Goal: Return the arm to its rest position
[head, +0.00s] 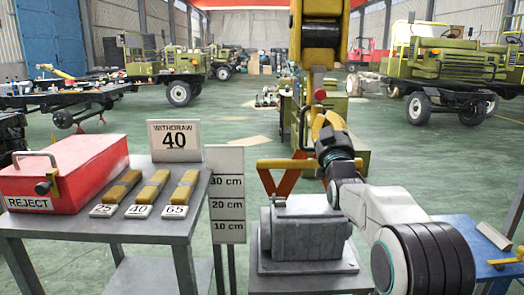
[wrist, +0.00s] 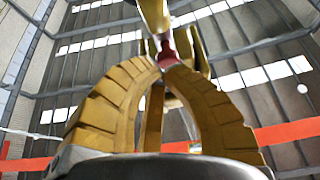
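My gripper (head: 325,121) points upward above the grey block on the stand in the head view. In the wrist view its two yellow fingers (wrist: 166,68) curve together and their tips meet or nearly meet. I see nothing held between them. A red knob (head: 320,94) at the lower end of a yellow hanging part (head: 319,38) is just above the fingertips in the head view. The knob also shows beyond the tips in the wrist view (wrist: 168,50). I cannot tell whether tips and knob touch.
A grey machined block (head: 303,238) sits below my arm. At left, a table (head: 120,228) holds a red REJECT box (head: 70,172), several yellow bars and a WITHDRAW 40 sign (head: 174,140). A height scale (head: 226,195) stands beside it. A blue table (head: 478,245) is at right.

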